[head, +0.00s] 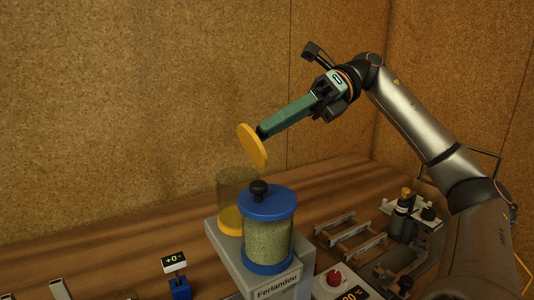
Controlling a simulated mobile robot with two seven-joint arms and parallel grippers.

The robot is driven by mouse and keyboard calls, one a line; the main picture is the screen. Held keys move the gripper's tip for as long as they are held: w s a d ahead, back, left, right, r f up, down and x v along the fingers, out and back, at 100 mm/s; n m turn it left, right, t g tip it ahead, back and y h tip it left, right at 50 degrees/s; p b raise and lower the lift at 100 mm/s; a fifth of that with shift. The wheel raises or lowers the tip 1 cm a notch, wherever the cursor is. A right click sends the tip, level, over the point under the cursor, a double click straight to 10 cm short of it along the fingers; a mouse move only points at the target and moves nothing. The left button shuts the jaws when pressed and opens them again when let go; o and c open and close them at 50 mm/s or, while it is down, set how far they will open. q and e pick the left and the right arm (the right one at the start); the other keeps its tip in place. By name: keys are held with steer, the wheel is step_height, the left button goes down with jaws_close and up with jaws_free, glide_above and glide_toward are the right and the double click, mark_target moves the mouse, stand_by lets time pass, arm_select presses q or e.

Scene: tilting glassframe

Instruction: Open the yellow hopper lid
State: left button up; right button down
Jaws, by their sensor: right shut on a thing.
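The yellow lid (252,146) is a round disc, off its hopper and held in the air, steeply tilted. My right gripper (266,131) comes in from the upper right and is shut on the lid at its dark knob, which is mostly hidden by the jaws. Below the lid stands the yellow hopper (231,185), a clear cylinder with a yellow bottom and an open top. It is partly hidden by the blue hopper in front. My left gripper is not in view.
The blue hopper (268,238), full of pale grains, has its blue lid with black knob on. Both hoppers stand on a grey base (226,258) labelled Ferlandou. The wooden bench behind is clear.

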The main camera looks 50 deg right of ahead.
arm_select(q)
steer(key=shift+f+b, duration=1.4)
arm_select(e)
steer(key=shift+s+d+f+y, duration=0.15)
steer(key=shift+d+f+y, duration=0.15)
steer(key=shift+d+y, duration=0.35)
steer(key=shift+a+t+y, duration=0.1)
steer(key=shift+t+y, duration=0.15)
steer(key=shift+t, duration=0.05)
steer(key=shift+r, duration=0.1)
steer(key=c, duration=0.7)
jaws_free()
arm_select(q)
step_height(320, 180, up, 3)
steer(key=p, duration=0.4)
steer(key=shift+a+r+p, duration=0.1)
steer(key=shift+p, duration=0.2)
arm_select(e)
steer(key=v, duration=1.2)
steer(key=shift+d, duration=0.25)
